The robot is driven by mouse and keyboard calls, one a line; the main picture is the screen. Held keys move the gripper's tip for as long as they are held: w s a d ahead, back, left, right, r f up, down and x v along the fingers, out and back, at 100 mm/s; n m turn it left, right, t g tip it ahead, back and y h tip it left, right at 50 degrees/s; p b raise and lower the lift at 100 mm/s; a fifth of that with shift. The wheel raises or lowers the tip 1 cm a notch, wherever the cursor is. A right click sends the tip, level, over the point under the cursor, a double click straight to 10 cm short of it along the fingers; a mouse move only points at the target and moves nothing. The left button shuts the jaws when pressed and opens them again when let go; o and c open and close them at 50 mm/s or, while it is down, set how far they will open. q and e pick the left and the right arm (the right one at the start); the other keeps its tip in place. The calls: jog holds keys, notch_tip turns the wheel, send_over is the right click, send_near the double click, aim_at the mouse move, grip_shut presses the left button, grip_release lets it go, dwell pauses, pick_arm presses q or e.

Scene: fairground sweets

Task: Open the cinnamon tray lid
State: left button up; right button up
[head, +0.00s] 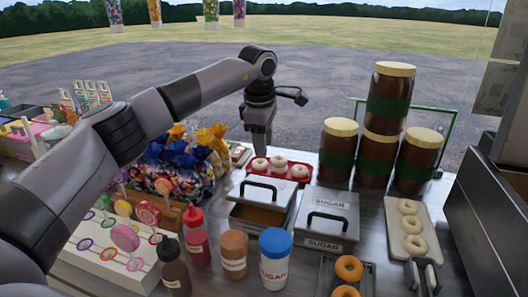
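The cinnamon tray (240,227) is a metal box at the middle of the counter, with brown powder showing in its front part. Its grey lid (281,188) with a black handle sits over the back part, so the tray stands partly uncovered. My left gripper (262,153) points down behind the lid, apart from its handle, close to the doughnuts on a red tray. Its fingertips are small and partly hidden, so I cannot tell whether they are open or shut. My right gripper is not in view.
A closed sugar tray (344,238) stands right of the cinnamon tray. Red doughnut tray (303,181) lies behind. Tall brown jars (373,160) stack at the back right. Bottles and a sugar shaker (275,262) stand in front. Wrapped sweets and lollipops crowd the left.

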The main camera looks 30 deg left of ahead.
pick_arm(q)
jog(key=r, duration=0.3)
jog(key=shift+s+d+r, duration=0.15)
jog(key=shift+s+r, duration=0.15)
jog(key=shift+s, duration=0.1)
